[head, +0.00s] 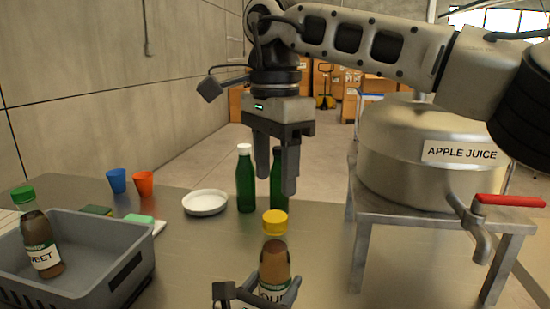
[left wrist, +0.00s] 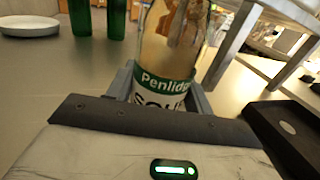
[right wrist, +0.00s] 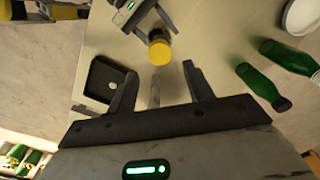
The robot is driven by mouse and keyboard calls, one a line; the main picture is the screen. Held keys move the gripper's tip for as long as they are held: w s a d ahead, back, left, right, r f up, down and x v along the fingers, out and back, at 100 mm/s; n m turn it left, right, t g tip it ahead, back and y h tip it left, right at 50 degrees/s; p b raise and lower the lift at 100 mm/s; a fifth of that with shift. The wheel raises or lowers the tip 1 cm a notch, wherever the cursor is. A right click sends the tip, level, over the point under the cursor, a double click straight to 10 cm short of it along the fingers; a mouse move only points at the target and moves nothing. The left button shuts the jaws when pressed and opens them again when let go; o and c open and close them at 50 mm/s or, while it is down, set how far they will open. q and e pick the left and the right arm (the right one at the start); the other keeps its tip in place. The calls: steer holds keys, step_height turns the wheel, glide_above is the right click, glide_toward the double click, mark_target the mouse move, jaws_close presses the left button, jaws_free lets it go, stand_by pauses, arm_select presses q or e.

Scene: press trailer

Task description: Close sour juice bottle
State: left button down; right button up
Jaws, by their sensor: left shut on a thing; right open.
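The sour juice bottle (head: 274,262) stands upright at the front centre of the head view, brown liquid inside and a partly hidden label. Its yellow cap (head: 275,222) sits on the neck; whether it is tight I cannot tell. My left gripper (head: 272,292) is shut around the bottle's lower body, which the left wrist view also shows (left wrist: 172,55). My right gripper (head: 276,185) is open and empty, pointing down above the cap. In the right wrist view the cap (right wrist: 159,50) lies beyond the open fingertips (right wrist: 160,76), apart from them.
A grey crate (head: 128,275) holding a green-capped sweet bottle (head: 40,245) stands at left. Two green bottles (head: 245,185), a white dish (head: 205,203), and blue (head: 116,181) and orange (head: 143,184) cups stand behind. The apple juice tank (head: 400,150) on its metal stand (head: 362,240) blocks the right.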

mark_target(275, 216)
step_height(275, 216, down, 7)
steer(key=shift+r, duration=0.15)
steer(key=c, duration=1)
steer(key=m, duration=1.1)
steer(key=shift+m, duration=0.4)
steer(key=m, duration=0.9)
steer(key=o, duration=1.2)
